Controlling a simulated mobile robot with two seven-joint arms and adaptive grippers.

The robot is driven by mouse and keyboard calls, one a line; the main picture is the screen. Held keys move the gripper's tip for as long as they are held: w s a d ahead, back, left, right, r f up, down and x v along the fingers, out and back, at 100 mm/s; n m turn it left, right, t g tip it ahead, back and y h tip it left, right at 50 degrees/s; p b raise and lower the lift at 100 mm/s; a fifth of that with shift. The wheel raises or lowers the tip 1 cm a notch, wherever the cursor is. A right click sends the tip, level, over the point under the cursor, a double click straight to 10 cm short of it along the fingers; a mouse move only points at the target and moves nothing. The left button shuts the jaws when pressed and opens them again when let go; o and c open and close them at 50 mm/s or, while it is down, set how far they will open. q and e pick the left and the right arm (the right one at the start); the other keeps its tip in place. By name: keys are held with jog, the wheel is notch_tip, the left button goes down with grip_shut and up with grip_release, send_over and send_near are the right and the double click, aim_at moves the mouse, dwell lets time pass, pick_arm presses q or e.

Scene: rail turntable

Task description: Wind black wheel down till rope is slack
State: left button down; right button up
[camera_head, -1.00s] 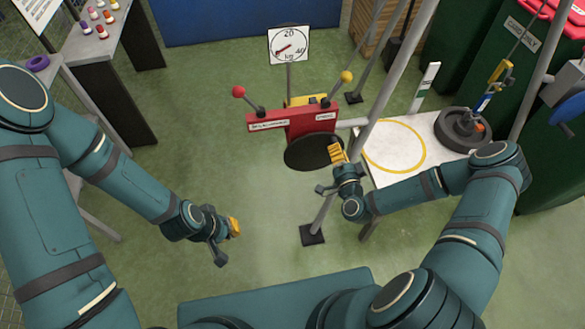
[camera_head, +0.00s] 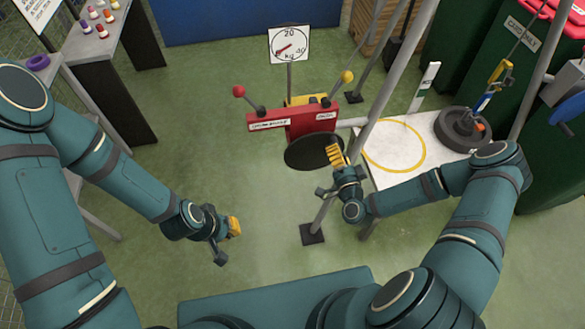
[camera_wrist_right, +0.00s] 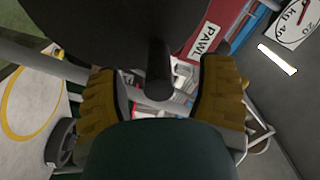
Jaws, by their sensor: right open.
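The black wheel (camera_head: 306,153) sits under the red winch box (camera_head: 310,121) in the head view. It also fills the top of the right wrist view (camera_wrist_right: 120,25). A dark handle peg (camera_wrist_right: 160,70) sticks out from it, between the two yellow fingers of my right gripper (camera_wrist_right: 160,98). That gripper (camera_head: 337,155) is open at the wheel's right edge, with gaps beside the peg. The rope (camera_head: 519,45) runs straight up from a yellow hook block (camera_head: 500,70) above a dark round weight (camera_head: 462,130). My left gripper (camera_head: 234,227) is over bare floor; its opening is unclear.
A grey pole (camera_head: 385,90) stands close to my right gripper. Two knobbed levers rise from the winch box, below a dial (camera_head: 289,45).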

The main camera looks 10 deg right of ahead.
jog(key=s, duration=0.7)
dwell(0.5)
dwell(0.4)
jog(key=s+a+f+n+g+y, duration=0.2)
jog(key=a+n+g+y, duration=0.1)
jog(key=a+n+g, duration=0.25)
jog(key=s+a+f+n+g+y, duration=0.2)
jog(key=a+n+g, duration=0.2)
jog(key=a+g, duration=0.3)
jog(key=s+a+r+g+h, duration=0.1)
jog(key=s+r+g, duration=0.1)
jog(key=s, duration=0.4)
jog(key=shift+a+r+n+g, duration=0.25)
jog(key=shift+n+g, duration=0.2)
jog(key=shift+g, duration=0.4)
jog(key=shift+d, duration=0.15)
